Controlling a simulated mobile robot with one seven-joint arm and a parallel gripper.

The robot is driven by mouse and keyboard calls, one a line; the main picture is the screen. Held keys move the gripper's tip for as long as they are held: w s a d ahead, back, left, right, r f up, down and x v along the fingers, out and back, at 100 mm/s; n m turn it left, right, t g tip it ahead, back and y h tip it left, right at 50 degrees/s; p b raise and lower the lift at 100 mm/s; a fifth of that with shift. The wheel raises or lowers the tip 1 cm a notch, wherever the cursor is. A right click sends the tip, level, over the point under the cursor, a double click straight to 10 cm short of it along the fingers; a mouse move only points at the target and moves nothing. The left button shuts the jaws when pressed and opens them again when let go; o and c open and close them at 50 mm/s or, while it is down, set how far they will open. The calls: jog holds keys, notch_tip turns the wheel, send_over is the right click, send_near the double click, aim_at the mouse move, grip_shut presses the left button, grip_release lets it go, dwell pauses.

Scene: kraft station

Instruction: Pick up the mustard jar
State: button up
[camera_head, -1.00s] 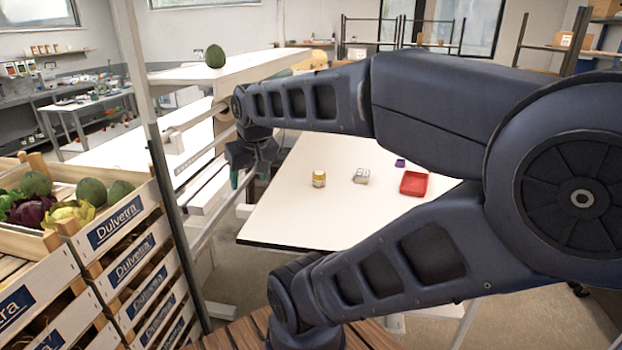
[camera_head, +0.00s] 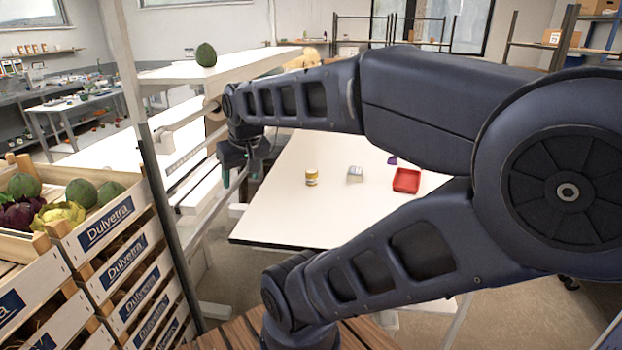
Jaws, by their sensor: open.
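The mustard jar (camera_head: 312,178) is a small yellow jar with a pale lid. It stands upright on the white table (camera_head: 275,215), left of the other small items there. My gripper (camera_head: 236,178) hangs at the end of my arm, left of the jar and beyond the table's left edge in the picture. It points down, open and empty, apart from the jar. My arm crosses above the table and hides part of its far side and right side.
A small grey-white item (camera_head: 355,175), a red tray (camera_head: 406,180) and a purple item (camera_head: 392,161) lie right of the jar. Stacked produce crates (camera_head: 125,260) and a metal post stand at left. A green round fruit (camera_head: 206,55) sits on a white surface behind.

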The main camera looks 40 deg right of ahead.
jog(key=shift+o, duration=0.2)
jog(key=shift+o, duration=1.4)
jog(key=shift+w+d, duration=0.1)
jog(key=shift+w, duration=0.05)
